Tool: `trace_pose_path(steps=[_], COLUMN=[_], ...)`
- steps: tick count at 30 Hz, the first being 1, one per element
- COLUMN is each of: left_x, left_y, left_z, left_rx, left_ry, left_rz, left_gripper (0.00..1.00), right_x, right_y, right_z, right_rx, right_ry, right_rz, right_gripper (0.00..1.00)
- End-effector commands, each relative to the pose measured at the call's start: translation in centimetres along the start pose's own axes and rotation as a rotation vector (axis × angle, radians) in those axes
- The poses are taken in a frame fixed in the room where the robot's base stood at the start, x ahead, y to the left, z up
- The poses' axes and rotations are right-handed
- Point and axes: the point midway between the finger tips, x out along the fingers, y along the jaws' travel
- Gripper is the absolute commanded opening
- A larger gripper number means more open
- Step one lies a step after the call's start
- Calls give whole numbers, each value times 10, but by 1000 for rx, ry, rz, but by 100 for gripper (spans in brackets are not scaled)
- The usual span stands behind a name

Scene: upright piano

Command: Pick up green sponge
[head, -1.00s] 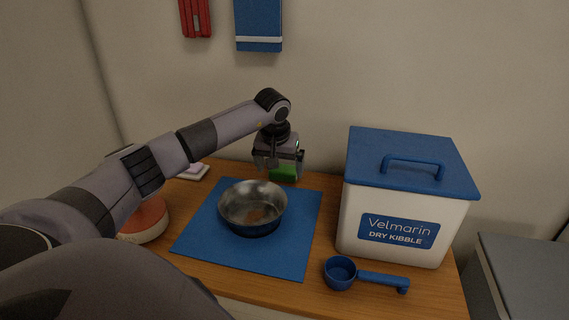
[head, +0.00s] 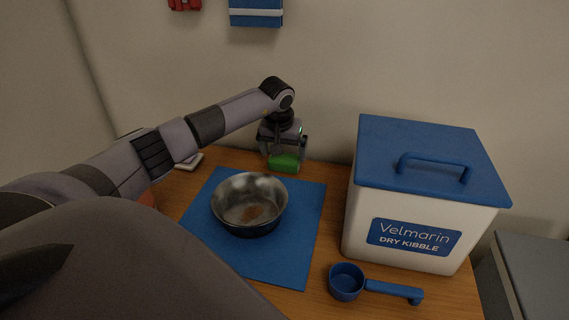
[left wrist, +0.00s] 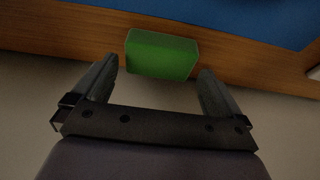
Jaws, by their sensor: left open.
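The green sponge (head: 285,163) lies on the wooden counter behind the blue mat, near the wall. In the left wrist view the sponge (left wrist: 161,54) is a green block just beyond and between the fingertips. My left gripper (head: 285,160) points down at the sponge from above. In the left wrist view the left gripper (left wrist: 158,75) is open, one finger on each side, with a gap showing between each finger and the sponge. My right gripper is not in view.
A metal bowl (head: 249,204) with some brown food stands on the blue mat (head: 305,220) in front of the sponge. A white kibble bin (head: 360,225) with a blue lid (head: 430,150) stands at right. A blue scoop (head: 347,282) lies before it. A white item (head: 189,162) lies at left.

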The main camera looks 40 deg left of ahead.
Motion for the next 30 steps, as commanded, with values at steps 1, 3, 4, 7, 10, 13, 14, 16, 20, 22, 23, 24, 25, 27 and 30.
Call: trace_pose_path(steps=[1, 3, 4, 7, 10, 13, 14, 16, 20, 22, 23, 24, 25, 27, 30], left_x=[11, 19, 22, 27, 28, 28, 28, 28, 28, 27, 27, 27, 28, 27, 25], left_y=[1, 1, 1, 1, 0, 0, 0, 0, 0, 0, 0, 0, 0, 0, 0], left_z=[4, 3, 2, 2, 2, 2, 2, 2, 2, 2, 2, 2, 2, 2, 1], left_rx=[0, -3, -2, -1, -1, 0, 0, 0, 0, 0, 0, 0, 0, 0, 0], left_ry=[-5, -2, -2, -1, 0, 0, 0, 0, 0, 0, 0, 0, 0, 0, 0], left_rz=[1, 1, 1, 0, 1, 0, 0, 0, 0, 0, 0, 0, 0, 0, 0], left_gripper=[100, 100, 100, 100, 100, 100, 100, 77, 64, 64, 64, 57, 57, 57, 57], right_x=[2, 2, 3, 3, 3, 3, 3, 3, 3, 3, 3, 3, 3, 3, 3], right_y=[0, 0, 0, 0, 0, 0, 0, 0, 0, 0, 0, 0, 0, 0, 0], right_z=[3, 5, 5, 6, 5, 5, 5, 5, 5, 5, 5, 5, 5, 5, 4], right_rx=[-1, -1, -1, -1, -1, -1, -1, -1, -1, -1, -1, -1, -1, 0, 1], right_ry=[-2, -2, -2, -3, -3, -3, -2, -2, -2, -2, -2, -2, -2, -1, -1], right_rz=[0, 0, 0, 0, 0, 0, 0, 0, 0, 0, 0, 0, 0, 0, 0], right_gripper=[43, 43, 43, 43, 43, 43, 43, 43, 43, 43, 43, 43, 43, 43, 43])
